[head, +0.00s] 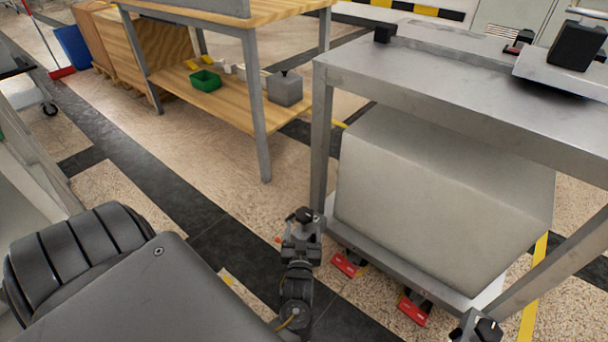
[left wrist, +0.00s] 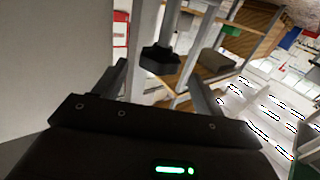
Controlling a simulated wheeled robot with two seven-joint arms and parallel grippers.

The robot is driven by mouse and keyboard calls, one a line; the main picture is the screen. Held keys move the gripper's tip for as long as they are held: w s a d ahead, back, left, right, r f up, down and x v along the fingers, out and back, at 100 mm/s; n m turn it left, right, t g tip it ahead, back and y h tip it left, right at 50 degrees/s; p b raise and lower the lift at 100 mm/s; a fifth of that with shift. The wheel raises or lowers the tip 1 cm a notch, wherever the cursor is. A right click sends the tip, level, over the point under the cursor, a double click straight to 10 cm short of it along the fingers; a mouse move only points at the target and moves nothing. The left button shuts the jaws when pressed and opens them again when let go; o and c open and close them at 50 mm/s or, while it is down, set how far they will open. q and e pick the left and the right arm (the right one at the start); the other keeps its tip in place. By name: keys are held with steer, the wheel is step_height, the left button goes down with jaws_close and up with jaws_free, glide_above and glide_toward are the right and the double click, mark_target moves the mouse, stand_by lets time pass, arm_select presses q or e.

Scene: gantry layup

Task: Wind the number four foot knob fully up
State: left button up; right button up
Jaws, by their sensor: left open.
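A black foot knob (head: 303,215) stands at the left lower corner of the metal bench frame (head: 321,150). In the left wrist view the knob (left wrist: 160,60) is a dark, lobed head on a pale metal stem. My left gripper (head: 299,242) is at this knob. Its open fingers (left wrist: 158,78) lie on either side of the knob in the picture, with gaps visible and no clear contact. No number is readable on either knob.
Red pedals (head: 347,264) and (head: 413,308) sit low along the frame's near side. A large grey box (head: 440,195) fills the lower shelf. A wooden-shelved bench (head: 220,105) with a green bin (head: 205,81) stands behind. Open floor (head: 165,165) lies to the left.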

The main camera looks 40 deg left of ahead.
arm_select(q)
steer(key=shift+v, duration=1.7)
